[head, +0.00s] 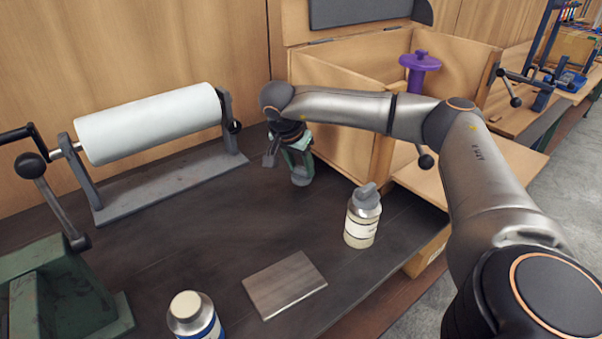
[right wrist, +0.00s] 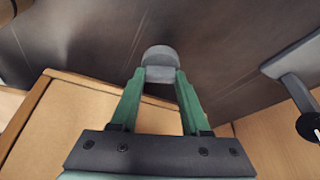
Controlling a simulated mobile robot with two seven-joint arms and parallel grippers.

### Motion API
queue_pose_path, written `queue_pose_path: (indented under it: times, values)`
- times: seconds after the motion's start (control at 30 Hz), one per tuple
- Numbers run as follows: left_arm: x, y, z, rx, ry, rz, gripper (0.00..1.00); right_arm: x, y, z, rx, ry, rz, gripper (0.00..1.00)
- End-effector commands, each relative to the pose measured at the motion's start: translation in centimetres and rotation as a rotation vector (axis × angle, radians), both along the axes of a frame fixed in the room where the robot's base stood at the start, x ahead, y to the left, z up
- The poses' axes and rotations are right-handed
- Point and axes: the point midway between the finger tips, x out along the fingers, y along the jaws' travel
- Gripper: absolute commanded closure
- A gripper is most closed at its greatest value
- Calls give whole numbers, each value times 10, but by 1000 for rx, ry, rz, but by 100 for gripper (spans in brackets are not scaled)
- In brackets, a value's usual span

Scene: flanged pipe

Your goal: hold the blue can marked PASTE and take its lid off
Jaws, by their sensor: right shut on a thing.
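A can with a metallic grey shoulder, a cream top and a blue-and-white band (head: 207,326) stands at the front edge of the head view, its lower part cut off. I cannot read any PASTE marking on it. My right gripper (head: 301,178) is at the back of the bench, well away from this can. In the right wrist view, its green fingers are shut on a small grey rounded piece (right wrist: 160,66); I cannot tell whether this is a lid. My left gripper is out of view.
A pale bottle with a grey cap (head: 362,217) stands right of centre. A flat grey plate (head: 284,285) lies between it and the can. A white roller (head: 150,122) stands at the back left, a green machine (head: 60,290) at the left front, and an open wooden box (head: 335,110) behind the gripper.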

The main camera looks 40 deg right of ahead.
Motion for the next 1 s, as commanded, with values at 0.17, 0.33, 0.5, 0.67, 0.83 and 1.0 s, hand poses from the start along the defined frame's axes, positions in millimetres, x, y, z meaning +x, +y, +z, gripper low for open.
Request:
queue_pose_path:
  times: [0.17, 0.33, 0.5, 0.67, 0.83, 1.0]
  values:
    - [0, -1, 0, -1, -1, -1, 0, -1, 0, -22, -1, 2, 0, 100]
    - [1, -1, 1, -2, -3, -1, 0, -1, 0, -23, 0, 1, 0, 100]
    - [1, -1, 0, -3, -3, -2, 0, -2, 0, -25, 0, 2, -1, 100]
    - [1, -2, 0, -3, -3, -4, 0, -1, 0, -26, -1, 2, -1, 43]
    - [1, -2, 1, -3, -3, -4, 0, -2, 0, -26, -1, 2, -1, 24]
    - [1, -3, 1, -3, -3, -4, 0, -2, 0, -26, 0, 2, -1, 24]
